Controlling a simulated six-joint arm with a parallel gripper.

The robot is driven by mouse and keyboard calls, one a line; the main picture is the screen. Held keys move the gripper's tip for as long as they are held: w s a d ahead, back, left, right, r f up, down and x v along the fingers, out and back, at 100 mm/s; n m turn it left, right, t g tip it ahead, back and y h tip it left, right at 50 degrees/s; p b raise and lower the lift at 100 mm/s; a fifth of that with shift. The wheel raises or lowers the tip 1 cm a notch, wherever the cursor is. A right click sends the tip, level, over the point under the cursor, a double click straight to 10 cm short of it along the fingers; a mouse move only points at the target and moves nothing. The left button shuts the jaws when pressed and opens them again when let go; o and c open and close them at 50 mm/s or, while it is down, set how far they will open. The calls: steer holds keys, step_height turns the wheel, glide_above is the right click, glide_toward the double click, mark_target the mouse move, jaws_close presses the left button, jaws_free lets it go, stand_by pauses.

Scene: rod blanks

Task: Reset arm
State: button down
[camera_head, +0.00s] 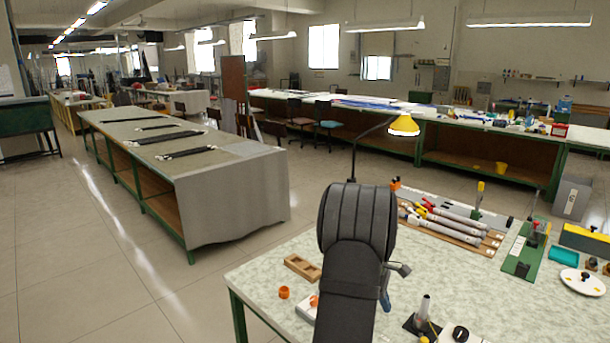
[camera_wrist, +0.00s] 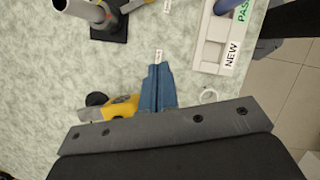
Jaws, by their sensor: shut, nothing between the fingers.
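My arm stands in the middle of the head view, over the near worktable (camera_head: 265,272). My gripper's blue fingers (camera_head: 386,301) show just right of the arm, pointing down. In the wrist view my gripper (camera_wrist: 158,80) is shut and empty, its blue fingers together above the speckled tabletop (camera_wrist: 125,60). A yellow and black object (camera_wrist: 122,106) shows left of the fingers, partly hidden by the grey gripper body. Whether the fingers touch anything below cannot be told.
A white tray (camera_wrist: 209,55) labelled NEW and PASS lies right of the fingers. A metal cylinder on a black base (camera_head: 424,312) stands near the arm. Rods (camera_head: 450,228) lie on a rack behind. A wooden block (camera_head: 302,267) and orange ring (camera_head: 284,292) sit left.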

steer(key=d+m, duration=0.2)
steer(key=m, duration=0.1)
steer(key=m+t+y, duration=0.2)
steer(key=m+y, duration=0.2)
steer(key=m, duration=1.1)
glide_above(423, 338)
steer(key=a, duration=0.1)
steer(key=shift+s+f, duration=0.1)
steer(key=shift+f, duration=2.55)
